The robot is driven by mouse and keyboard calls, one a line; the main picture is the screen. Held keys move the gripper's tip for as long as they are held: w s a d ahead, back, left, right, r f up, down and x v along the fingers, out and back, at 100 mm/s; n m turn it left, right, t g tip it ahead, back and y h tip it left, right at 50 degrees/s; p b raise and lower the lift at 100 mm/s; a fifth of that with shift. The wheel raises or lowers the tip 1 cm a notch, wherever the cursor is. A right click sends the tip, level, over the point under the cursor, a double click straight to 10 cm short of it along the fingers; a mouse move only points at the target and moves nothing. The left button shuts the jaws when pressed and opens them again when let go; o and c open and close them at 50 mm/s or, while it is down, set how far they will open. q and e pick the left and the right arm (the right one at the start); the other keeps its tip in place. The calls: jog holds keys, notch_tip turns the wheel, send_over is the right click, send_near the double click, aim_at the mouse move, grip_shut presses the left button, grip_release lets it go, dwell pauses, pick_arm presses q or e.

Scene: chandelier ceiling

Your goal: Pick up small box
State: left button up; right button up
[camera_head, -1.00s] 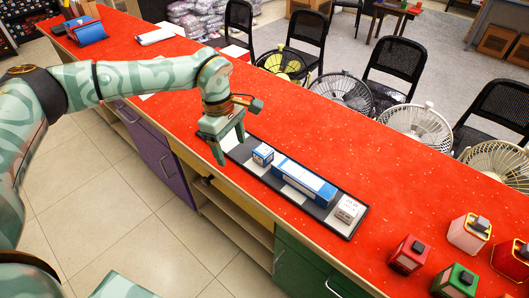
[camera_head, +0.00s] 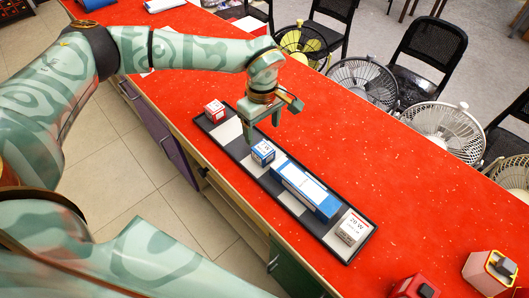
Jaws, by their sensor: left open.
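A long black-rimmed tray (camera_head: 336,250) lies on the red counter and holds a row of boxes. A small blue-and-white box (camera_head: 263,153) is near its middle. A small red-and-white box (camera_head: 214,111) is at its far left end. A small white box (camera_head: 352,228) is at its near right end. A long blue box (camera_head: 304,189) lies between the blue-and-white and white boxes. My left gripper (camera_head: 263,132) is open, fingers pointing down, just behind and above the blue-and-white box. It appears empty; contact with the box cannot be told. My right gripper is not in view.
The red counter (camera_head: 350,160) is clear to the right of the tray. Red lantern-like items (camera_head: 414,288) and a pink one (camera_head: 489,270) stand at the lower right. Several fans (camera_head: 362,84) and black chairs (camera_head: 430,55) stand beyond the counter's far edge.

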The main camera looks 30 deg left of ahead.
aim_at(263, 148)
pick_arm(q)
notch_tip(263, 148, down, 4)
jog(key=shift+w+r, duration=0.1)
jog(key=shift+r, duration=0.15)
jog(key=shift+f+b, duration=0.3)
jog(key=shift+f, duration=0.15)
notch_tip(263, 148, down, 5)
jog(key=shift+d+f+b, duration=0.1)
jog(key=shift+d+b, duration=0.05)
jog(key=shift+b, duration=0.55)
jog(key=shift+s, duration=0.2)
jog(key=shift+c, duration=0.3)
jog(key=c, duration=1)
